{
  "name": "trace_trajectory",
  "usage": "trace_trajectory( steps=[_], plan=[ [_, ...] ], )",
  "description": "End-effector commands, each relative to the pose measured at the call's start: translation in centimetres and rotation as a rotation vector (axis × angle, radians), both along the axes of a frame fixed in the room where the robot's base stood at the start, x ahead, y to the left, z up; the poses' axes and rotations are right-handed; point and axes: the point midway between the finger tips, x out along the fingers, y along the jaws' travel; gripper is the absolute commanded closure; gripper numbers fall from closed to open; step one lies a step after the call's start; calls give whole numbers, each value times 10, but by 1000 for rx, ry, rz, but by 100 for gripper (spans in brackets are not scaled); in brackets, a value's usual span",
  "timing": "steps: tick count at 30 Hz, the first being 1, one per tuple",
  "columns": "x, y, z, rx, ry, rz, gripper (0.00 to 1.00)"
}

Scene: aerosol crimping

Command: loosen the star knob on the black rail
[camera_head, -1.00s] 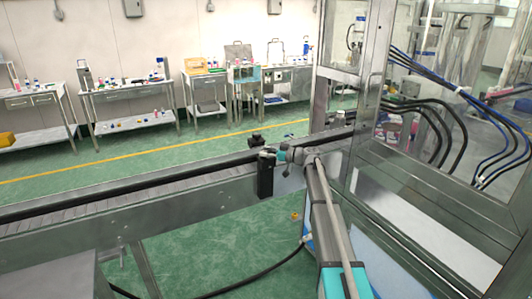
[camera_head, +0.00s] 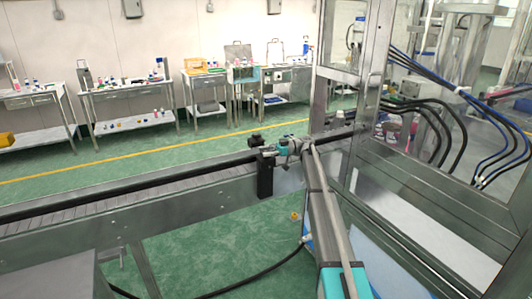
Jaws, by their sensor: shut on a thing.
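The black rail (camera_head: 130,190) runs along the conveyor from the left edge toward the machine frame. A black bracket (camera_head: 265,181) stands upright on the conveyor's near side. My gripper (camera_head: 268,152) is at the top of this bracket, reaching in from the right, with its fingers shut at the spot where the star knob sits. The knob itself is small and mostly covered by the fingers, so its shape and turn cannot be made out. A second dark fitting (camera_head: 256,139) shows just beyond the fingers, on the far side of the conveyor.
The conveyor (camera_head: 120,215) lies across the view at left. A metal-framed glass machine (camera_head: 345,95) with blue and black hoses (camera_head: 430,110) stands close on the right of my arm. Benches (camera_head: 130,95) with small bottles line the far wall. Green floor is clear between.

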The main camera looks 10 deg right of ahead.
Motion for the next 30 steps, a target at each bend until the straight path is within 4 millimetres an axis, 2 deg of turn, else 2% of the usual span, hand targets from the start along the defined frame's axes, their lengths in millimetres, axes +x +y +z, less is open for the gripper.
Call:
trace_trajectory(
  steps=[9, 10, 15, 30],
  plan=[
    [3, 0, 1, 4, -1, -5, 90],
    [3, 0, 1, 4, -1, -5, 36],
    [2, 0, 1, 3, -1, -3, 7],
    [1, -2, 0, 1, 0, -1, 7]
  ],
)
